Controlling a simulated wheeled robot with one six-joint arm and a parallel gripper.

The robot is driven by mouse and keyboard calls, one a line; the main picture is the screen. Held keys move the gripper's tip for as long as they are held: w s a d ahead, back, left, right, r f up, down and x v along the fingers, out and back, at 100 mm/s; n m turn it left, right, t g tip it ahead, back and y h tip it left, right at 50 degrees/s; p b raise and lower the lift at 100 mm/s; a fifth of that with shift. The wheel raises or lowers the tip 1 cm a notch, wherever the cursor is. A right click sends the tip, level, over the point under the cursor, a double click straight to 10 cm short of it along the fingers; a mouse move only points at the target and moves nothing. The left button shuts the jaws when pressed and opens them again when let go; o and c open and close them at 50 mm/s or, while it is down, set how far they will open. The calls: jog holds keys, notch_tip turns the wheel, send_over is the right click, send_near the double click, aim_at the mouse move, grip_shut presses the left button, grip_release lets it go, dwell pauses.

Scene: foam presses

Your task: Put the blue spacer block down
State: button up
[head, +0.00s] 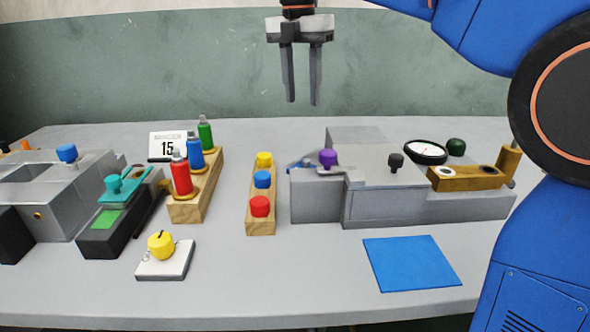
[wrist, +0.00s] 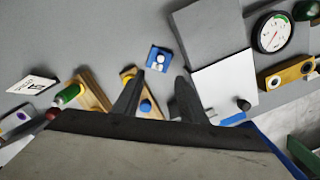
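My gripper (head: 303,103) is raised high above the back of the table, fingers pointing down. The fingers are apart with nothing held between them; the wrist view also shows a gap between the fingertips (wrist: 156,82). A small blue block (wrist: 158,60) with pale and dark round spots lies on the grey table beyond the fingertips, apart from them. I take it to be the blue spacer block. In the head view only part of this blue thing (head: 298,165) shows, at the back left corner of the grey press, partly hidden by it.
A blue mat (head: 412,264) lies bare in front.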

jog(key=r, duration=0.1)
send_over(306, 159)
jog(key=shift+n+y, duration=0.3)
jog(key=shift+y, duration=0.1)
jog(key=f, duration=1.1)
jog(key=shift+w+a+f, duration=0.15)
jog(key=shift+a+f, duration=0.05)
jog(key=shift+f, duration=0.05)
jog(key=shift+d+f, duration=0.2)
jog(key=shift+f, duration=2.5)
grip_shut()
